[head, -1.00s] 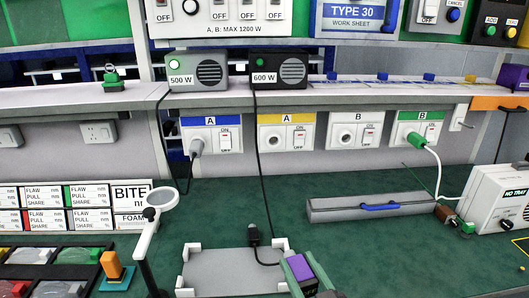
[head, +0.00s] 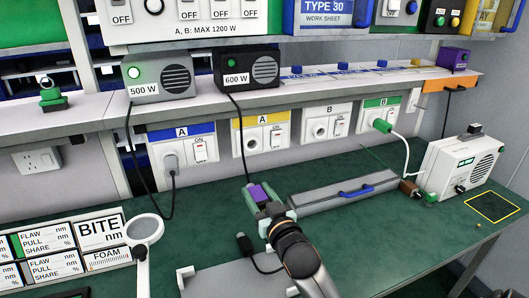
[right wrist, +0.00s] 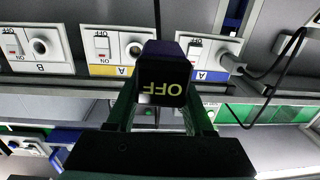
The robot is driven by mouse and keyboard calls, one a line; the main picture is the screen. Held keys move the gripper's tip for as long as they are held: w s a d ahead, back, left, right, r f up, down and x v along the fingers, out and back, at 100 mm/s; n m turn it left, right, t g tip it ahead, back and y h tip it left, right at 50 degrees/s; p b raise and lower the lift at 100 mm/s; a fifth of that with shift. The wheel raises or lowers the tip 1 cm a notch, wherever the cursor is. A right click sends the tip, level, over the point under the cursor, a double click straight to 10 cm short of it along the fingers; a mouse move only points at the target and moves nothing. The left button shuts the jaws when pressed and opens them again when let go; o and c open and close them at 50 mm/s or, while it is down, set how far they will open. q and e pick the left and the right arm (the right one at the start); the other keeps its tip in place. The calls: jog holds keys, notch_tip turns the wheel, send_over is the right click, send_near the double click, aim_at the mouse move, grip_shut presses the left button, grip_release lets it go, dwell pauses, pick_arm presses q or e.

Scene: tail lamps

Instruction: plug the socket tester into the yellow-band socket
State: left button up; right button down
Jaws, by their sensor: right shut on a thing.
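The yellow-band socket (head: 250,145), labelled A, is on the sloped panel between the blue-band and plain B sockets. In the right wrist view it appears upside down (right wrist: 110,72). The socket tester (head: 263,190) is a small block with a purple body and a black face; its display reads OFF (right wrist: 162,88). My right gripper (head: 265,204) is shut on the tester. It holds it in front of and below the yellow-band socket, apart from it as far as I can tell. The tester's plug side is hidden. My left gripper is not in view.
A black cable hangs from the 600 W box (head: 248,70) past the yellow-band socket; its plug (head: 243,243) lies near a grey tray (head: 215,280). A grey plug fills the blue-band socket (head: 183,148). A grey case (head: 343,190) stands to the right, a magnifier (head: 145,230) to the left.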

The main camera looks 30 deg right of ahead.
jog(key=w+d+r+h+p, duration=0.1)
jog(key=w+d+r, duration=0.3)
jog(key=w+d, duration=0.1)
jog(key=shift+d+r+m+p, duration=0.15)
jog(key=shift+d+m+p, duration=0.2)
jog(key=shift+d, duration=0.35)
jog(key=x, duration=0.5)
jog(key=shift+w+b, duration=0.3)
jog(key=shift+b, duration=0.05)
dwell(0.4)
jog(key=shift+p, duration=0.35)
